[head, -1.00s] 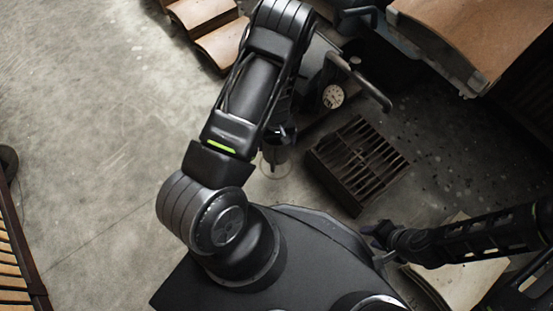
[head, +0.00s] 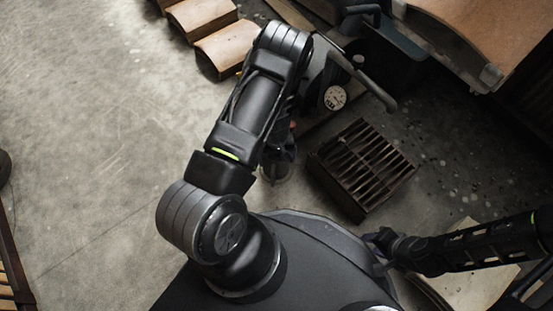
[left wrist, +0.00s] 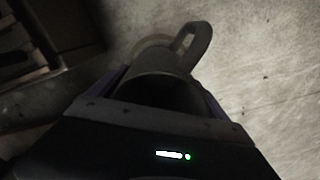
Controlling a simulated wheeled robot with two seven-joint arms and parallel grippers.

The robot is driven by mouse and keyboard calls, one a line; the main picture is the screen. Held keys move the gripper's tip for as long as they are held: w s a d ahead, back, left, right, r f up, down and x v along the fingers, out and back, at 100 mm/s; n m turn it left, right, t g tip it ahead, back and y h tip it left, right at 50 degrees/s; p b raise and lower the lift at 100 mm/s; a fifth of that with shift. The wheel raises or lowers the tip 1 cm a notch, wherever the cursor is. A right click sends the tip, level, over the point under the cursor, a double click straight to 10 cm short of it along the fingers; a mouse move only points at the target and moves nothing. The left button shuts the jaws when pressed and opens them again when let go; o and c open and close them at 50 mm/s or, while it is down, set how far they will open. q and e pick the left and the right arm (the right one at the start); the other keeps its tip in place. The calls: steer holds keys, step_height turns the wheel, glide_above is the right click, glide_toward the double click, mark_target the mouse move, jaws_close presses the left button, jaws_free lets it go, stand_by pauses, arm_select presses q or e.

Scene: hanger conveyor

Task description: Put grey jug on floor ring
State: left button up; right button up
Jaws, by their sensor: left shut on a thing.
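The grey jug (left wrist: 158,66) shows in the left wrist view, with its dark open mouth towards the camera and its loop handle to the upper right. My left gripper (left wrist: 165,88) is shut on it, with a finger on each side of the body. In the head view my left arm hides most of the left gripper and the jug. A pale, faint ring (head: 275,176), apparently the floor ring, shows partly below the left gripper. I cannot tell whether the jug touches the floor. My right gripper (head: 374,239) is low at the right, apart from the jug; its jaws are too small to read.
A dark slatted crate (head: 362,168) stands on the floor to the right of the ring. A machine with a round gauge (head: 335,98) is just behind. Curved brown boards (head: 228,45) lie at the back. Open concrete floor is on the left.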

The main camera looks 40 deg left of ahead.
arm_select(q)
steer(key=o, duration=1.3)
steer(key=shift+c, duration=0.2)
step_height(320, 180, up, 12)
steer(key=p, duration=0.5)
steer(key=shift+p, duration=0.4)
steer(key=s+d+r+m+h, duration=0.1)
steer(key=s+d+m, duration=0.1)
steer(key=s+d, duration=0.2)
steer(key=s+d+r+m+t+h, duration=0.1)
steer(key=s+d, duration=0.3)
steer(key=d, duration=0.7)
steer(key=s+d+r+m+h, duration=0.1)
steer(key=s+d+r+m, duration=0.1)
steer(key=d, duration=0.5)
steer(key=shift+s+d+r+m+h, duration=0.3)
steer(key=shift+s+d+m+h, duration=0.1)
steer(key=shift+s+m, duration=0.4)
